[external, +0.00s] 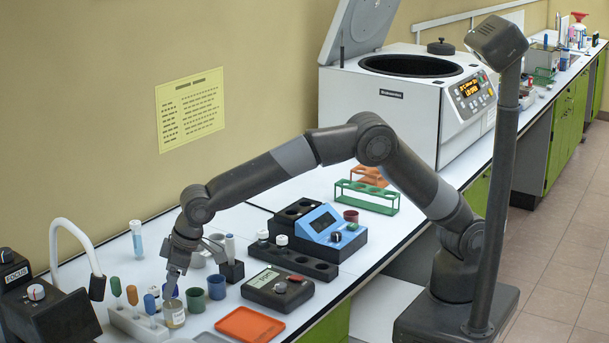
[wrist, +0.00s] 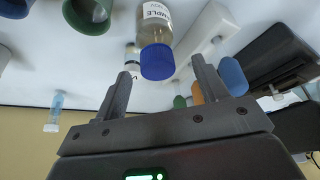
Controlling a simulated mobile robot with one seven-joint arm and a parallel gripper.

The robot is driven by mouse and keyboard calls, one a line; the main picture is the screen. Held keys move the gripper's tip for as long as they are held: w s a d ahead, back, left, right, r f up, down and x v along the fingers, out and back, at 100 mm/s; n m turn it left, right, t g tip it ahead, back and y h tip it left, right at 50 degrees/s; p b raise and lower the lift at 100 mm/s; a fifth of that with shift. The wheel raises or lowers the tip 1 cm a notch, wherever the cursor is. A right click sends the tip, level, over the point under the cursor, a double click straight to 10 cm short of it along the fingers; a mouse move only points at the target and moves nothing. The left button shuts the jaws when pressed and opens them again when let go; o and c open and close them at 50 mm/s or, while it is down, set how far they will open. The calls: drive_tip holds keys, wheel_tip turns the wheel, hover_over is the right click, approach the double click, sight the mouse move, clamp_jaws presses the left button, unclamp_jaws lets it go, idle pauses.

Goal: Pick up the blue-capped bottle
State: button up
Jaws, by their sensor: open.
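The blue-capped bottle (wrist: 155,28) shows in the wrist view as a clear bottle with a white label and a blue cap (wrist: 158,62). In the external view the bottle (external: 174,315) stands upright on the bench beside a white rack, its upper part partly hidden by my gripper. My gripper (external: 174,281) points down just above the bottle. In the wrist view my gripper (wrist: 161,67) is open, with one fingertip on each side of the cap and gaps between. I cannot tell the exact height of the fingertips against the cap.
A white rack (external: 135,325) with green, orange and blue-topped items stands close left of the bottle. Green (external: 196,300) and blue (external: 217,287) cups stand close right. An orange tray (external: 249,324) lies in front right. A black device (external: 50,305) is at far left.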

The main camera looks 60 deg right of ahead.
sight(173, 305)
drive_tip(key=x, duration=0.5)
drive_tip(key=shift+s+d, duration=0.1)
drive_tip(key=shift+d, duration=0.1)
drive_tip(key=c, duration=1.2)
drive_tip(key=shift+c, duration=0.2)
